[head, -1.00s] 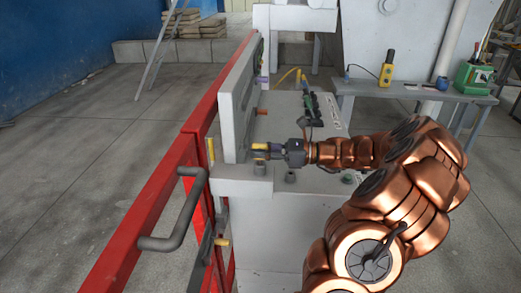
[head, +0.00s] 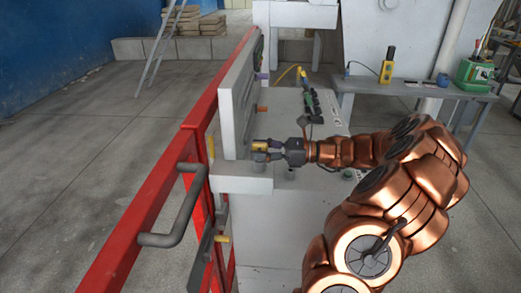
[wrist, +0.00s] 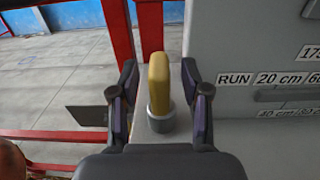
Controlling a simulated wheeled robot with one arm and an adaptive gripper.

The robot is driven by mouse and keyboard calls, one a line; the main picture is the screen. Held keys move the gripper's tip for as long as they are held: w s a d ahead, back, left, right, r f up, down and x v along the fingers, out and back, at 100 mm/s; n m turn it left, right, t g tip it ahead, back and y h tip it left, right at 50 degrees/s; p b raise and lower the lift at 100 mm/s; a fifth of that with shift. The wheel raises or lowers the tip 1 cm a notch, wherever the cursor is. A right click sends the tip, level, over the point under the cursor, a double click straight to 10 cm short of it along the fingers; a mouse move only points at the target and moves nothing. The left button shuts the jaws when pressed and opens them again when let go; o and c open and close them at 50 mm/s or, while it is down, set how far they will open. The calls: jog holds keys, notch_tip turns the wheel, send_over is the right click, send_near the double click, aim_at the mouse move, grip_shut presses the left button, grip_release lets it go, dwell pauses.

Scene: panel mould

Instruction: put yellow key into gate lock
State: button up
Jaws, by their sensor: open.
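The yellow key (wrist: 159,80) stands upright in a round grey socket (wrist: 160,118) beside the grey panel. My gripper (wrist: 159,98) is open, with one dark finger on each side of the key; small gaps show between the fingers and the key. In the head view my gripper (head: 266,150) is at the panel's near end, around the key (head: 260,144), whose lower part is hidden there. The red gate (head: 150,200) runs along the left. A yellow piece (head: 222,239) sits low at its post, beside a dark plate (head: 204,258); I cannot tell whether this is the lock.
A grey upright panel (head: 238,95) stands close left of my gripper. A grey bent handle (head: 182,215) sticks out from the gate. The wrist view shows a RUN label (wrist: 235,78) right of the key. A side table (head: 420,90) holds a yellow control box (head: 387,68). The floor left of the gate is clear.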

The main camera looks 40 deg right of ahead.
jog(key=v, duration=1.2)
jog(key=shift+s, duration=0.1)
